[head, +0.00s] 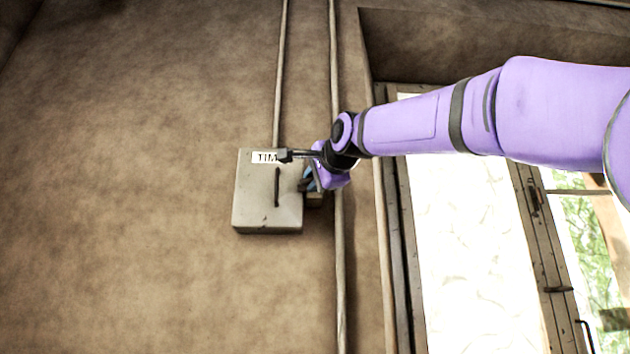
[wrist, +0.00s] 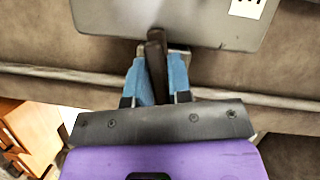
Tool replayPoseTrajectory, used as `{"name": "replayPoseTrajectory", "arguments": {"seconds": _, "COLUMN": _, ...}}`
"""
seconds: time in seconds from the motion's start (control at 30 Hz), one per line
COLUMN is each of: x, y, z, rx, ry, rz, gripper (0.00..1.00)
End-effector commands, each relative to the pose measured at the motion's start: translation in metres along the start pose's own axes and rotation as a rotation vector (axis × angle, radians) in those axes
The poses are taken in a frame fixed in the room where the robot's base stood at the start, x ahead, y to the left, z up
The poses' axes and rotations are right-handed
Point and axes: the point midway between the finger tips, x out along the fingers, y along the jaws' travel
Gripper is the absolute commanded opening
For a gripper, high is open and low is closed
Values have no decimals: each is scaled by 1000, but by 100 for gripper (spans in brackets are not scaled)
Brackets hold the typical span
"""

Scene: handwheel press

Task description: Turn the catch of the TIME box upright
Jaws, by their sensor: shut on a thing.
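The grey TIME box (head: 267,215) is fixed to the wall, its white label partly covered by my arm's dark tip in the head view. The box also shows at the top of the wrist view (wrist: 200,18). My gripper (head: 309,182) is at the box's right side. In the wrist view my gripper (wrist: 158,72) has its two blue fingers closed around a dark bar, the catch (wrist: 157,50), beside the box's edge. The catch is mostly hidden in the head view, so its exact tilt cannot be told there.
A dark upright bar (head: 277,187) is on the box's front face. A thin pipe (head: 280,75) runs up from the box. A thicker pipe (head: 340,260) runs vertically just right of it. A window frame (head: 400,250) stands further right. The wall to the left is bare.

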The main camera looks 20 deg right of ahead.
Motion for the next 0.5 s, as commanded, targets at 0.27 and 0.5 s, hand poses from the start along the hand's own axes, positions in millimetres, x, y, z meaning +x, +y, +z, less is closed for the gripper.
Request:
{"name": "replayPoseTrajectory", "arguments": {"seconds": 0.27, "x": 1, "y": 0, "z": 0, "rx": -241, "ry": -2, "rz": 102, "gripper": 0}}
{"name": "replayPoseTrajectory", "arguments": {"seconds": 0.5, "x": 1, "y": 1, "z": 1, "rx": -452, "ry": -3, "rz": 190, "gripper": 0}}
